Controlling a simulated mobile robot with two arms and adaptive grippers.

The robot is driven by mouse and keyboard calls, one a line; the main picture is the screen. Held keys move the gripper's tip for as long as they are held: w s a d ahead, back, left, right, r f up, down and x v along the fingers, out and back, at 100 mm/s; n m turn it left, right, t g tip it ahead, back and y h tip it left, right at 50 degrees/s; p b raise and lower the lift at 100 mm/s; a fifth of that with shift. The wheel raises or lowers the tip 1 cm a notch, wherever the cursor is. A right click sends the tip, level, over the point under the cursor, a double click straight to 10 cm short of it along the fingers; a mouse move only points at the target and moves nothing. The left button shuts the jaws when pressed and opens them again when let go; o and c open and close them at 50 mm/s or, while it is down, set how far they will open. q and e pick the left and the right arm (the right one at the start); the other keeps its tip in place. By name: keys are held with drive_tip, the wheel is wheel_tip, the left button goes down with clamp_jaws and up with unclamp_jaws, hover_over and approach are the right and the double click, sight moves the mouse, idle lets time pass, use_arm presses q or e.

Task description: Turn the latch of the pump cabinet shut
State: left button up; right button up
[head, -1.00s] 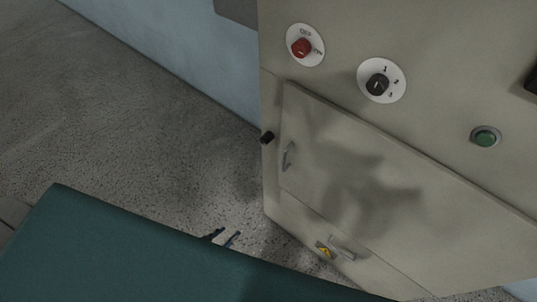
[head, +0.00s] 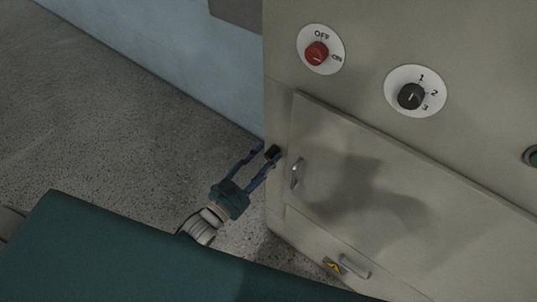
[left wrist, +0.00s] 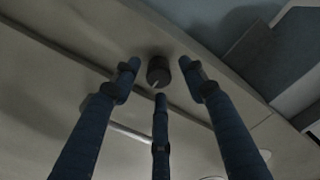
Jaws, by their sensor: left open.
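The pump cabinet (head: 400,150) is a beige box with a closed-looking door (head: 380,190) and a metal handle (head: 296,173). The latch appears to be the small black knob (head: 272,151) at the cabinet's left edge, beside the door. In the left wrist view the knob (left wrist: 159,72) shows a short pale mark on its face. My left gripper (head: 266,149) is open, its blue fingertips close around the knob. The left wrist view shows the fingers (left wrist: 160,80) spread on several sides of it; contact cannot be told. My right gripper is not in view.
A red OFF/ON switch (head: 316,52) and a black numbered dial (head: 410,96) sit above the door. A green button (head: 532,156) is at the right edge. A small metal bar (head: 354,266) and a yellow warning label (head: 332,266) are low down. Floor at left is clear.

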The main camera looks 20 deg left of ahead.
use_arm(q)
drive_tip(key=shift+w+d, duration=0.3)
drive_tip(key=shift+w, duration=0.5)
drive_tip(key=shift+c, duration=0.5)
clamp_jaws()
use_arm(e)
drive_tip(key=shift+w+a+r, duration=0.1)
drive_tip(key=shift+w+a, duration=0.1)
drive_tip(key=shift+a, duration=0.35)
